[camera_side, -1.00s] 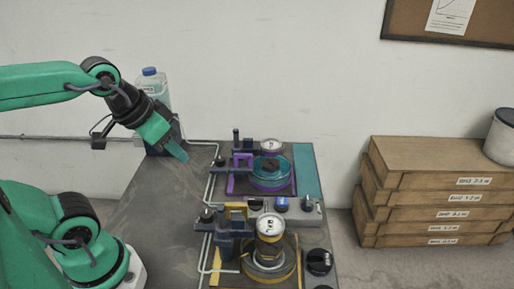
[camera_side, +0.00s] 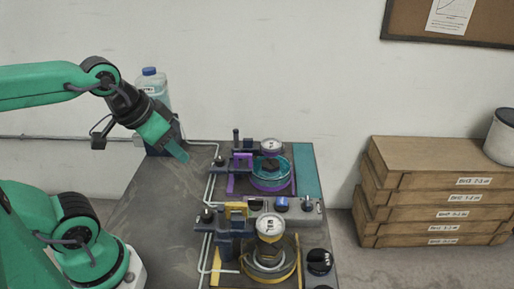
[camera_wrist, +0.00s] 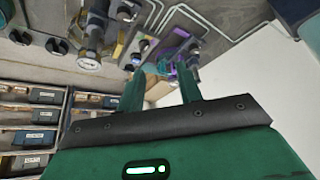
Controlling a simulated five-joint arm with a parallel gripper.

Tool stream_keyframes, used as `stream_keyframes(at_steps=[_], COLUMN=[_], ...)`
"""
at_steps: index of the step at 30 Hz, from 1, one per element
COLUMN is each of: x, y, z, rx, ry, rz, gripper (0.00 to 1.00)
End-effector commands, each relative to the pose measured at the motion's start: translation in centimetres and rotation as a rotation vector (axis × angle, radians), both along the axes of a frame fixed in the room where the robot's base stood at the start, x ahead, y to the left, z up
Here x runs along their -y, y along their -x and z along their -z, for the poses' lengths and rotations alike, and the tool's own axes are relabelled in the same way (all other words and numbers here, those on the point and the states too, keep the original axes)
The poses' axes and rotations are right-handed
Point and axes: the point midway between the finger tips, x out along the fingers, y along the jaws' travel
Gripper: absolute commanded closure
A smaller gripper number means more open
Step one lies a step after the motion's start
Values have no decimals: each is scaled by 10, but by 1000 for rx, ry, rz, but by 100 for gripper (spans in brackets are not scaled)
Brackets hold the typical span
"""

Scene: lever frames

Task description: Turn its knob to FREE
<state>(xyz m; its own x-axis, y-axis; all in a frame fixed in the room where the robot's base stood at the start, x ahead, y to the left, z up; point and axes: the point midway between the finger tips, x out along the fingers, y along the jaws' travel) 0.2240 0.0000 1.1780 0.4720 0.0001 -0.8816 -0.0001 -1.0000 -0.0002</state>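Two lever fixtures stand on the grey table. The far one has a purple frame (camera_side: 231,184) and a teal disc; the near one has a yellow frame (camera_side: 217,270). Dark knobs stand along their right side: one on the grey panel (camera_side: 307,203) and one beside the near fixture (camera_side: 319,262). Knob lettering is too small to read. My gripper (camera_side: 178,152) is above the table, left of the far fixture, touching nothing. In the wrist view its green fingers (camera_wrist: 161,90) are apart with nothing held between them.
Round gauges (camera_side: 271,146) (camera_side: 270,226) rise from the fixtures. Pale pipes (camera_side: 210,180) run along their left side. A blue-capped bottle (camera_side: 153,85) stands behind my gripper. Stacked wooden boxes (camera_side: 430,190) are at the right. The table's left part is clear.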

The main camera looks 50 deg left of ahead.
Motion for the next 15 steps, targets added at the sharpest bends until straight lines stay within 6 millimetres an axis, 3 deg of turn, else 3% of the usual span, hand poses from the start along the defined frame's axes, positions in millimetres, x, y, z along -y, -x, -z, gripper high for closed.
stream_keyframes(at_steps=[8, 15], x=[2, 9], y=[-2, -6], z=[2, 10], rx=[-19, -75], ry=[-39, -151], rz=[83, 346], gripper=[65, 65])
